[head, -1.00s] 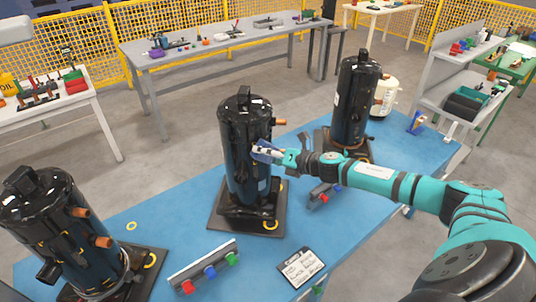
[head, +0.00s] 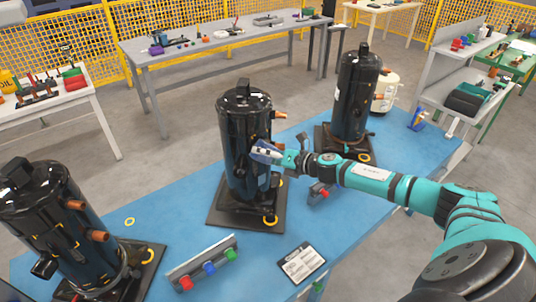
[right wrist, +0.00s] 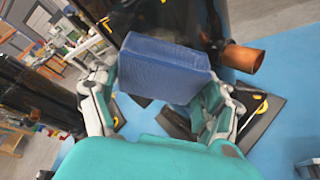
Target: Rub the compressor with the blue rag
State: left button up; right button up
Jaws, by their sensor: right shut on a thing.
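The middle black compressor (head: 243,130) stands upright on a dark base plate on the blue table (head: 140,232). My right gripper (head: 272,152) is at its right side, below a copper stub. It is shut on the folded blue rag (right wrist: 163,68), which fills the space between the fingers in the right wrist view. In the head view the rag (head: 262,150) appears against the compressor's side; the exact contact is hard to see. The compressor also shows behind the rag in the right wrist view (right wrist: 205,20). My left gripper is not in view.
Other black compressors stand at the front left (head: 65,225) and back right (head: 355,95). A rack with red, blue and green parts (head: 203,265) and a clipboard (head: 301,263) lie at the table's front. A cream tank (head: 385,93) stands behind.

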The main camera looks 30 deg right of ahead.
jog(key=shift+s+f+b, duration=0.25)
jog(key=shift+s+b, duration=0.2)
jog(key=shift+s, duration=0.45)
jog(key=s, duration=0.1)
jog(key=s+b, duration=0.1)
jog(key=shift+s+d, duration=0.2)
jog(key=shift+s, duration=0.2)
jog(key=shift+s+r, duration=0.2)
jog(key=shift+s, duration=0.3)
jog(key=shift+b, duration=0.3)
jog(key=s, duration=0.3)
jog(key=shift+d, duration=0.15)
